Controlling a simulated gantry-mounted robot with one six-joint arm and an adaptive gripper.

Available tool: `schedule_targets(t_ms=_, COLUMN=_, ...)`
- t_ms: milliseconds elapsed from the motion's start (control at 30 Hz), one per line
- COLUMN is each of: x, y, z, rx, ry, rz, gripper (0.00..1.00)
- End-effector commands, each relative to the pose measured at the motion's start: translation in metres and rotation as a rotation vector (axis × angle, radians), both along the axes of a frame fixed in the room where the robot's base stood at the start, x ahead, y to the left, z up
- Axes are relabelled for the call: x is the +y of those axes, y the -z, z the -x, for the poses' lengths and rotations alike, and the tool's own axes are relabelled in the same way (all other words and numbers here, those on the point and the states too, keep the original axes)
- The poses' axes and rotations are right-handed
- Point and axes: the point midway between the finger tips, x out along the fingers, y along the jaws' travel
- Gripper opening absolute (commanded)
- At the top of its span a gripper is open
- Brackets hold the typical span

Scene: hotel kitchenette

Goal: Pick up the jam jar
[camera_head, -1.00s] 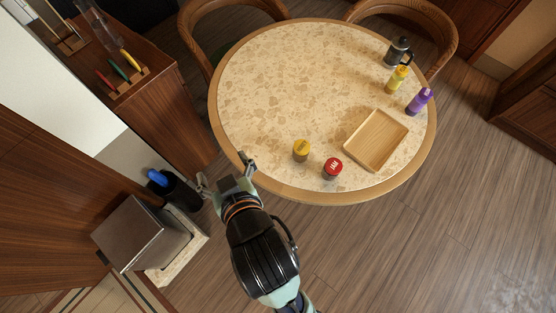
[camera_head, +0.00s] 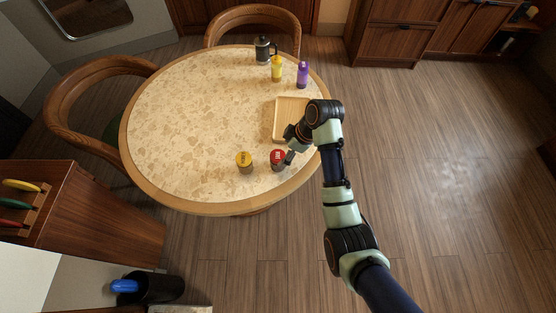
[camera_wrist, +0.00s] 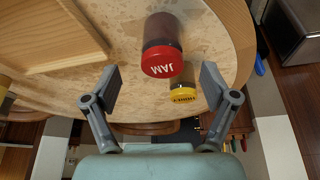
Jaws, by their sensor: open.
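The jam jar (camera_head: 278,159) has a red lid and stands on the round table near its front right edge. In the wrist view the jam jar (camera_wrist: 161,58) shows its red lid with the word JAM, ahead of and between my fingers. My gripper (camera_wrist: 157,82) is open and empty, with the fingers spread to either side of the lid.
A yellow-lidded jar (camera_head: 244,161) stands close to the left of the jam jar; its lid (camera_wrist: 184,93) also shows in the wrist view. A wooden tray (camera_head: 290,103) lies behind. A dark mug (camera_head: 262,50), yellow bottle (camera_head: 277,69) and purple bottle (camera_head: 302,75) stand farther back. The table's left (camera_head: 180,120) is clear.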

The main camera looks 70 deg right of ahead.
Motion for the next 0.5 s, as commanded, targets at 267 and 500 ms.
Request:
schedule_targets(t_ms=267, x=0.002, y=0.025, z=-0.010, rx=0.000, ry=-0.001, rz=0.000, gripper=0.85)
schedule_targets(t_ms=500, x=0.003, y=0.039, z=-0.017, rx=0.001, ry=-0.001, rz=0.001, gripper=0.85)
